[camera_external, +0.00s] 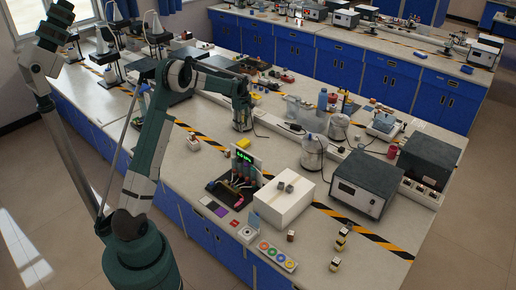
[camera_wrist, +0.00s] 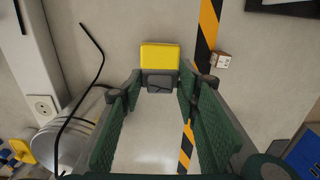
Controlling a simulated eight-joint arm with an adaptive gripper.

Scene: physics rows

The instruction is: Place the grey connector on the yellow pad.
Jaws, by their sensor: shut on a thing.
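My gripper (camera_external: 242,128) hangs pointing down over the bench. In the wrist view my gripper (camera_wrist: 161,88) is shut on the grey connector (camera_wrist: 160,82), a small dark grey block between the green fingers. The yellow pad (camera_wrist: 160,56) is a bright square just beyond the connector, whose far edge meets the pad's near edge in the picture. I cannot tell whether they touch. In the external view the yellow pad (camera_external: 243,143) shows just below the fingertips. The connector is not clearly seen there.
Black-and-yellow tape (camera_wrist: 209,25) runs beside the pad, with a small wooden cube (camera_wrist: 221,61) past it. A white box (camera_external: 283,206) and a black board (camera_external: 225,194) stand nearer the front.

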